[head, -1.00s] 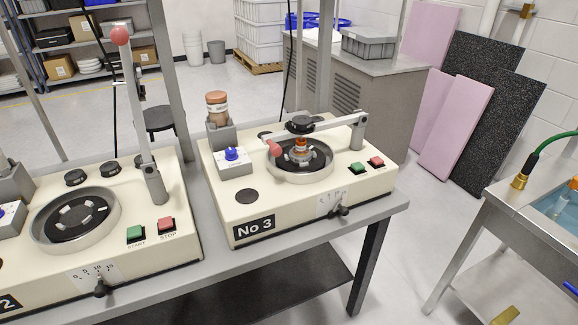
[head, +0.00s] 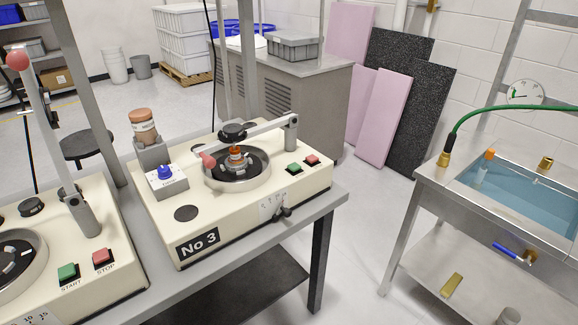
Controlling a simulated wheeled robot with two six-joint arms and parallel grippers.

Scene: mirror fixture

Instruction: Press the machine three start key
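Machine three (head: 215,222) is a cream box labelled No 3, standing at the right end of the grey bench. Its green start key (head: 294,168) is on the top right, just left of the red stop key (head: 312,160). Its arm (head: 262,133) with a red knob lies lowered across the round bowl (head: 262,178), over an orange-topped piece (head: 236,155). Neither of my grippers is in view.
A second machine (head: 100,280) with green and red keys and a raised red-knobbed lever stands at the left. A metal sink table (head: 430,178) with a green hose is at the right. Open floor (head: 355,230) lies between bench and sink.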

